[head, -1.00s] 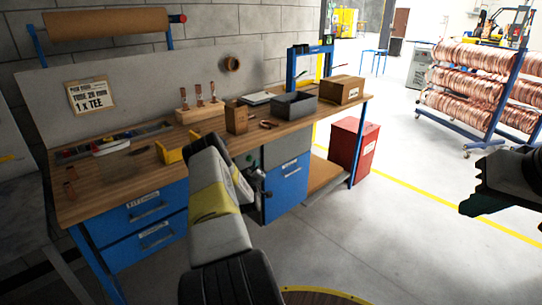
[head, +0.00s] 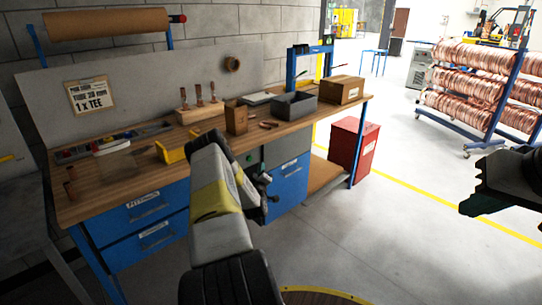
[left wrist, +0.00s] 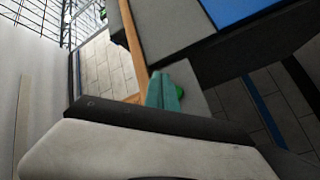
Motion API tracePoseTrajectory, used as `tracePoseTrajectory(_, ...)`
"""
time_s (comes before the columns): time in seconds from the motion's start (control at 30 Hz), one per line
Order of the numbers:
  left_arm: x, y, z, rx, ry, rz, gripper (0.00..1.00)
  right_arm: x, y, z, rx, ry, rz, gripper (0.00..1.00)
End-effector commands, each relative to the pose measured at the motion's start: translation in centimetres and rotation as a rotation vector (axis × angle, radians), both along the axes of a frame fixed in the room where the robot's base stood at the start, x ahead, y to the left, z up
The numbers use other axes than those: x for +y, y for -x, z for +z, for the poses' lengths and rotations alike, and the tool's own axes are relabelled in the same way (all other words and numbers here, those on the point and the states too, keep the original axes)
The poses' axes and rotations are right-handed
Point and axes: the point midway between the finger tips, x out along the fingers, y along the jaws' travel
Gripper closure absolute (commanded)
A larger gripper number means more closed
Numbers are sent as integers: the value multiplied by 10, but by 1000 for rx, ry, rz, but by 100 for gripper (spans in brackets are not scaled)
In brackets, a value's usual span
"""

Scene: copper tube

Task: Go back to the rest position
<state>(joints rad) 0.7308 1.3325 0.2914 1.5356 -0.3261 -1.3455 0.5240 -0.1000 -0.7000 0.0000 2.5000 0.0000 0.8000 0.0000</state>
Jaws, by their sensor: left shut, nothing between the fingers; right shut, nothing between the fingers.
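My left arm reaches up from the bottom of the head view, in front of the workbench (head: 150,165). My left gripper (head: 269,188) is partly hidden behind the forearm, in front of the blue drawers. In the left wrist view its green fingers (left wrist: 165,94) are together with nothing between them. My right gripper (head: 472,207) is at the right edge of the head view, over open floor. It is dark, shut and empty.
The bench top carries a grey bin (head: 294,105), a cardboard box (head: 341,90), a wooden block with copper tools (head: 200,112) and a yellow part (head: 170,152). A red cabinet (head: 353,145) stands at its right end. A copper coil rack (head: 475,90) is behind. The floor between is clear.

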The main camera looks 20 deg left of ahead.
Motion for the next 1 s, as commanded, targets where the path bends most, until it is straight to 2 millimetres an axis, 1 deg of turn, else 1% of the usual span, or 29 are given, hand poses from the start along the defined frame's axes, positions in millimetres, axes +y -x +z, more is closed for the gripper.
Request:
tracePoseTrajectory(0.27,-1,-1,2,3,-1,-4,100,0,0,0,0,0,0,100)
tracePoseTrajectory(0.37,-8,-11,19,23,-17,-30,100,0,0,0,0,0,0,100)
tracePoseTrajectory(0.47,-25,-28,52,82,-53,-86,100,0,0,0,0,0,0,100)
tracePoseTrajectory(0.5,-35,-35,69,115,-72,-114,100,0,0,0,0,0,0,100)
tracePoseTrajectory(0.57,-52,-43,98,172,-105,-159,100,0,0,0,0,0,0,100)
tracePoseTrajectory(0.6,-65,-47,116,211,-128,-189,100,0,0,0,0,0,0,100)
tracePoseTrajectory(0.67,-83,-48,142,269,-161,-230,100,0,0,0,0,0,0,100)
tracePoseTrajectory(0.7,-95,-46,160,307,-185,-256,100,0,0,0,0,0,0,100)
tracePoseTrajectory(0.77,-113,-41,185,363,-220,-293,100,0,0,0,0,0,0,100)
tracePoseTrajectory(0.8,-126,-36,202,399,-242,-315,100,0,0,0,0,0,0,100)
tracePoseTrajectory(0.87,-143,-25,226,453,-275,-347,100,0,0,0,0,0,0,100)
tracePoseTrajectory(0.9,-155,-15,241,489,-296,-369,100,0,0,0,0,0,0,100)
tracePoseTrajectory(0.97,-172,2,263,540,-326,-398,100,0,0,0,0,0,0,100)
tracePoseTrajectory(1.0,-183,15,277,573,-346,-416,100,0,0,0,0,0,0,100)
